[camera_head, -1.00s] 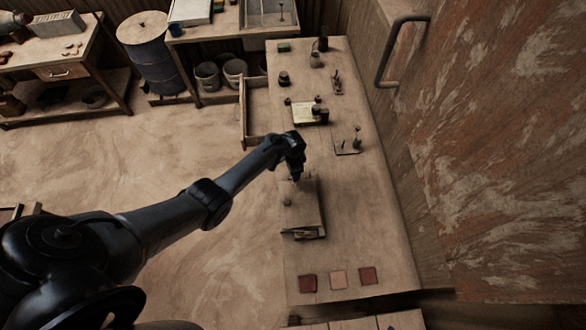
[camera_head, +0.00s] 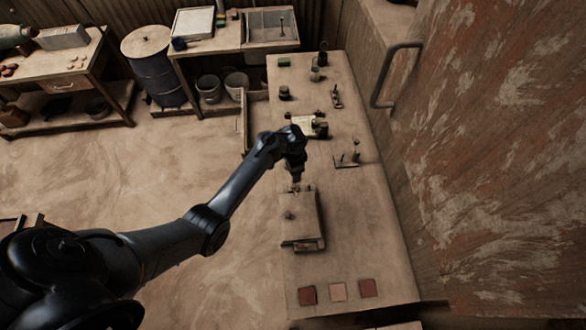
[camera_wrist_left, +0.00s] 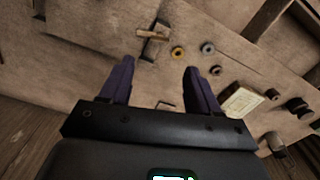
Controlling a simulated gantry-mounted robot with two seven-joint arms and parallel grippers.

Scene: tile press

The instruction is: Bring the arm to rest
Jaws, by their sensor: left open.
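My left arm comes in from the left in the head view, and its gripper (camera_head: 296,184) points down just above the far end of the tile press (camera_head: 302,225). The press is a flat, pale box on the long workbench. In the left wrist view the two fingers of my left gripper (camera_wrist_left: 158,85) stand wide apart with nothing between them. I cannot tell from the head view how far the fingertips are above the press. My right gripper does not show in either view.
Small jars, a pale block (camera_head: 303,124) and a small plate with a peg (camera_head: 347,161) stand farther back. A rough wall with a metal handle (camera_head: 384,75) rises to the right. Open floor lies left.

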